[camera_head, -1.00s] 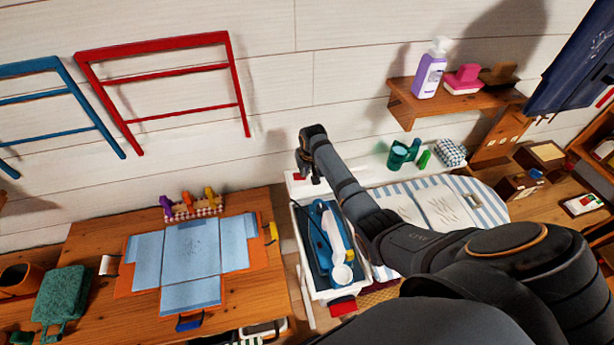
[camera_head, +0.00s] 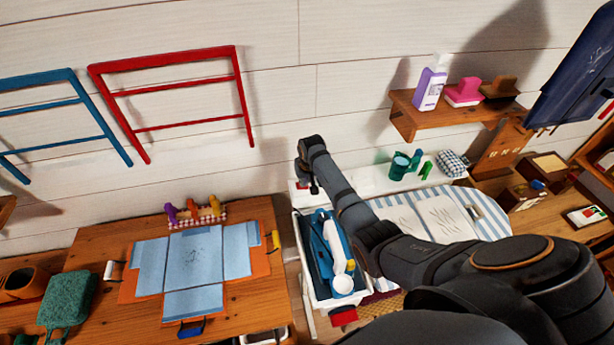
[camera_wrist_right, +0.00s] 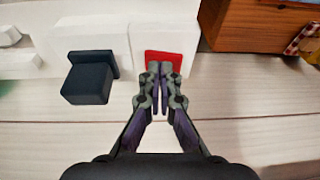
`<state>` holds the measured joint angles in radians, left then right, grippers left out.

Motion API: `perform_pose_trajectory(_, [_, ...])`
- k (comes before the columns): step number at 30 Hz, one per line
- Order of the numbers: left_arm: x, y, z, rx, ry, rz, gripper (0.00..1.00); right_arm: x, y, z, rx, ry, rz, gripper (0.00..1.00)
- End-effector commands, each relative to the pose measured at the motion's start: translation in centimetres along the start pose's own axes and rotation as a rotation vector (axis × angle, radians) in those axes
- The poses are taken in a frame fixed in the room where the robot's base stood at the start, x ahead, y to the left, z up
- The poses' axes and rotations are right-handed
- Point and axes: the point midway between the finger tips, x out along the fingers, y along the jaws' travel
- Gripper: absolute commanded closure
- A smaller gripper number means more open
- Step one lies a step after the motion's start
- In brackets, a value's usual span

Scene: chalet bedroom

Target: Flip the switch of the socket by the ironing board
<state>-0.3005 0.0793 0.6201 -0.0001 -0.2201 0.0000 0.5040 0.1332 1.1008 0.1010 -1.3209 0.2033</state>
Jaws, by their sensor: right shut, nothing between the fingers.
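The white socket (camera_wrist_right: 112,34) is on the plank wall in the right wrist view, with a black plug (camera_wrist_right: 90,78) in it. Its red switch (camera_wrist_right: 163,58) sits in a white part beside the plug. My right gripper (camera_wrist_right: 160,68) is shut and empty, its fingertips overlapping the switch's edge in the picture; I cannot tell whether they touch it. In the head view my right gripper (camera_head: 311,188) points down by the wall, partly hiding the socket, with a bit of red showing beside it. The ironing board (camera_head: 486,208) has a striped cover. My left gripper is out of view.
A white tray (camera_head: 307,270) with a blue and white iron (camera_head: 338,248) is below my right arm. A wooden table (camera_head: 100,240) with folded blue cloth stands to the left. The wall above my gripper is clear.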

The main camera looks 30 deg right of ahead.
Motion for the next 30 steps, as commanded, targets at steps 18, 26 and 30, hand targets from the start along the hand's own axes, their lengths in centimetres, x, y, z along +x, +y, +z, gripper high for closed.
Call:
perform_pose_trajectory(18, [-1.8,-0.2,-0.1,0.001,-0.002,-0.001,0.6,-11.4,2.0,-1.5,-0.001,0.005,0.001,1.0])
perform_pose_trajectory(26, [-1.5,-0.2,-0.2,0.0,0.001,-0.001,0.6,-13.4,2.3,-1.5,-0.002,0.002,0.0,1.0])
perform_pose_trajectory(30, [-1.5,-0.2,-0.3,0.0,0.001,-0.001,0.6,-13.4,2.3,-1.5,-0.001,0.002,0.0,1.0])
